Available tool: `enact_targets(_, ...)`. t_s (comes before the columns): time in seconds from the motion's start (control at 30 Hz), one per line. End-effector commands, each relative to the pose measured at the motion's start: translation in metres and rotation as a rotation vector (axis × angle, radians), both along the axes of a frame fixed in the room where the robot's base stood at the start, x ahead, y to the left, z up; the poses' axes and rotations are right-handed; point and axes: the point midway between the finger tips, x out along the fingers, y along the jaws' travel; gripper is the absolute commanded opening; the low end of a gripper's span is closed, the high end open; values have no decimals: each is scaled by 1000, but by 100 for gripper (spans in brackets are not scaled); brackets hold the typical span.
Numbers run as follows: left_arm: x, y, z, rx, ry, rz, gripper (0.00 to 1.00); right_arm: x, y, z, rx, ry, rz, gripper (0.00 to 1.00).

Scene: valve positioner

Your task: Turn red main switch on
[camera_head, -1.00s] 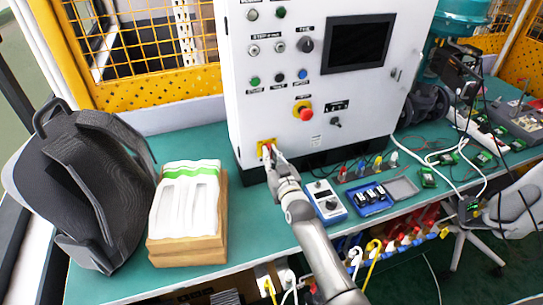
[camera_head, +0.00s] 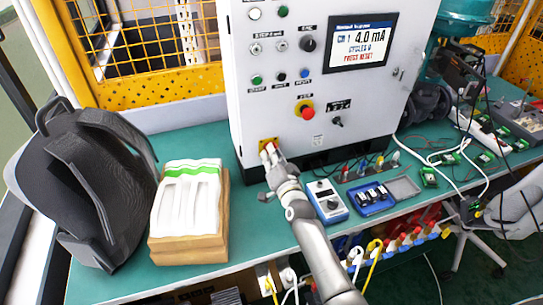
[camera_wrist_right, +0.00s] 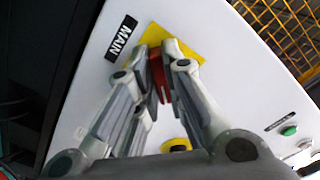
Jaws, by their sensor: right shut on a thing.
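The red main switch (camera_wrist_right: 160,78) sits on a yellow plate (camera_wrist_right: 188,42) beside a black MAIN label (camera_wrist_right: 121,38) in the right wrist view. My right gripper (camera_wrist_right: 168,52) is shut on the switch, with a finger on each side of it. In the head view my right gripper (camera_head: 268,150) is at the yellow plate (camera_head: 265,142), low on the left of the white control cabinet (camera_head: 256,98). The fingers hide most of the switch there. The cabinet's screen (camera_head: 362,42) is lit and reads 4.0 mA, CYCLES 0 and PRESS RESET. My left gripper is not in view.
A red knob on yellow (camera_head: 306,111) and several buttons are higher on the cabinet. A dark backpack (camera_head: 85,185) and a box with white packs (camera_head: 190,245) stand left on the green table. A blue-white meter (camera_head: 327,200) and blue case (camera_head: 372,199) lie right of my arm.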

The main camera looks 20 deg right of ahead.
Motion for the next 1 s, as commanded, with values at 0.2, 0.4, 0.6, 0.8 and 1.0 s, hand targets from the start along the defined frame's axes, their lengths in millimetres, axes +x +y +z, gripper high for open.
enact_targets(0.2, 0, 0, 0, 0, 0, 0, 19, 0, 0, -1, 46, 4, 1, 0)
enact_targets(0.4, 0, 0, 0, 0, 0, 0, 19, 0, 1, -1, 58, 5, 1, 0)
enact_targets(0.6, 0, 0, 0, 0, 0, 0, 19, 0, 1, -1, 58, 5, 1, 0)
enact_targets(0.8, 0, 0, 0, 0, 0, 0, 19, 0, 1, -1, 57, 4, 1, 29)
enact_targets(1.0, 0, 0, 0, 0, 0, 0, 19, 0, 0, 0, 55, 3, 1, 32)
